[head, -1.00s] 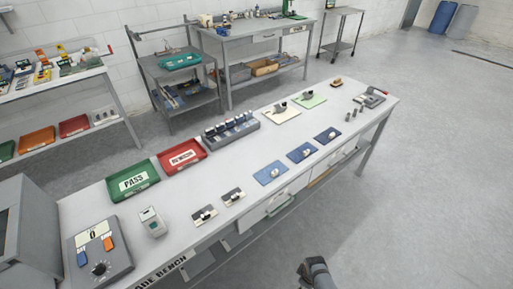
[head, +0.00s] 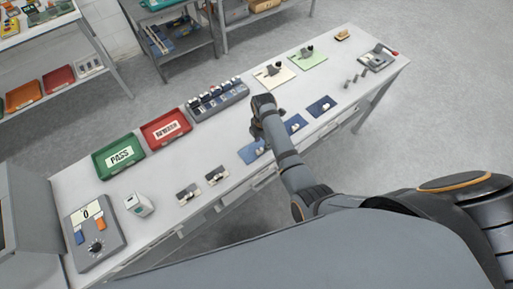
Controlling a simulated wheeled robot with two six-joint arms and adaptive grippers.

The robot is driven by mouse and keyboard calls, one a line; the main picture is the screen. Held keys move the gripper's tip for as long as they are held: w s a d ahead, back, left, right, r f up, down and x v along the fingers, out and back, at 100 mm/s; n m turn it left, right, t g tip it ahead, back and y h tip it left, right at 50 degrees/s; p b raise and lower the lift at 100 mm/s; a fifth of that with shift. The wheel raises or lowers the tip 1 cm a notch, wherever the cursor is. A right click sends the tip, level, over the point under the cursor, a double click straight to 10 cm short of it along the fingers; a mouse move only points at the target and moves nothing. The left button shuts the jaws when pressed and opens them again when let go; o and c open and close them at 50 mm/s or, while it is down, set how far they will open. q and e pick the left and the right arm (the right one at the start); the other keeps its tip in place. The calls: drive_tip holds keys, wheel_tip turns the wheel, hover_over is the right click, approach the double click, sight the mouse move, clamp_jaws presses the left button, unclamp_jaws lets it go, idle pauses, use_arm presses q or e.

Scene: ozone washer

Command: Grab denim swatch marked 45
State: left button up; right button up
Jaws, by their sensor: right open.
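Three blue denim swatches lie in a row along the front of the long grey bench: a lighter one (head: 250,153), a middle one (head: 297,123) and a darker one (head: 322,106). Each has a small pale piece on it; no number is readable, so I cannot tell which is 45. My right gripper (head: 257,132) is open and points down above the bench, near the lighter swatch. My right arm passes in front of part of the lighter and middle swatches. My left gripper is out of view.
Behind the gripper is a grey rack (head: 217,98) of small items. A green PASS tray (head: 119,156) and a red tray (head: 166,128) stand left of it. Cream (head: 274,74) and green (head: 308,57) swatches lie at the back right. A grey meter (head: 93,232) stands front left.

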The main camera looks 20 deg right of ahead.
sight(260, 150)
drive_tip(key=shift+w+d+f, duration=0.1)
drive_tip(key=shift+d+f, duration=0.05)
drive_tip(key=shift+f, duration=0.6)
drive_tip(key=f, duration=0.2)
drive_tip(key=a+f, duration=0.1)
drive_tip(key=shift+w+f+p, duration=0.1)
drive_tip(key=shift+f+p, duration=0.25)
drive_tip(key=shift+w+f, duration=0.1)
drive_tip(key=shift+f, duration=0.2)
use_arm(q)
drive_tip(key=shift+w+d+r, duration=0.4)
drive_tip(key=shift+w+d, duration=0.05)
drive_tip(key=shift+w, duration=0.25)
use_arm(e)
clamp_jaws()
